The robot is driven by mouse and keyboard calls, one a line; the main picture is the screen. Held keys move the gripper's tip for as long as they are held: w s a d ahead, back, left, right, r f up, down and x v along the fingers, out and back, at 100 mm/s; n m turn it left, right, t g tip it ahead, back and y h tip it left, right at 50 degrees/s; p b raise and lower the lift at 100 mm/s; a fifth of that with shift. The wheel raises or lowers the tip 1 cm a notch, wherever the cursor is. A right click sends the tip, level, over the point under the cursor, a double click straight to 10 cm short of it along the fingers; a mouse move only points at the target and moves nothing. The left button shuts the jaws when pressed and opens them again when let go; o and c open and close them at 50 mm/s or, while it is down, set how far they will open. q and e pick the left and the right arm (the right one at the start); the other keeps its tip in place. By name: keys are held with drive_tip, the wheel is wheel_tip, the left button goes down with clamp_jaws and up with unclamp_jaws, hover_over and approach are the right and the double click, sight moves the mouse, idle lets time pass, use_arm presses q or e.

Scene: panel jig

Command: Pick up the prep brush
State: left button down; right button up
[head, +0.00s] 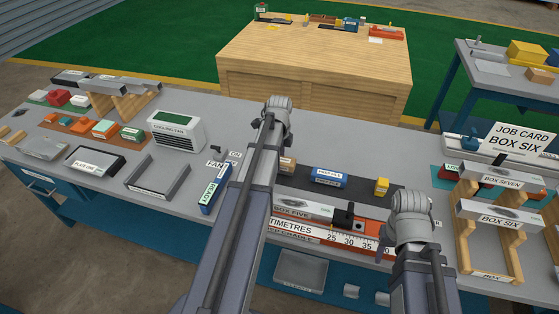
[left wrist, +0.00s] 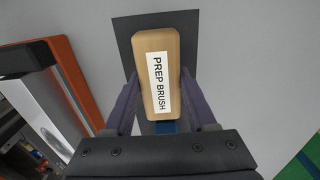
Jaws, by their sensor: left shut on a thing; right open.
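The prep brush (left wrist: 158,75) is a tan wooden block with a white label, lying over a dark mat (left wrist: 125,35) in the left wrist view. My left gripper (left wrist: 155,100) has its purple fingers on both sides of the block, shut on it. I cannot tell whether the brush is clear of the mat. In the head view a small tan labelled block, seemingly the brush (head: 288,163), shows just right of my left arm, which hides the left fingers. My right gripper (head: 384,248) is open and empty, by the orange ruler fixture, partly hidden by its own wrist.
On the dark mat, a blue refill box (head: 329,176) and a yellow block (head: 382,186) stand to the right. The orange ruler fixture (head: 310,238) with the box five panel (head: 305,208) lies in front. A box six rack (head: 497,216) stands at right. A cooling fan (head: 177,132) stands left.

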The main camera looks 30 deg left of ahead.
use_arm(q)
wheel_tip(320, 180, up, 9)
drive_tip(key=p, duration=0.8)
use_arm(e)
wheel_tip(320, 180, up, 9)
drive_tip(key=shift+f, duration=0.1)
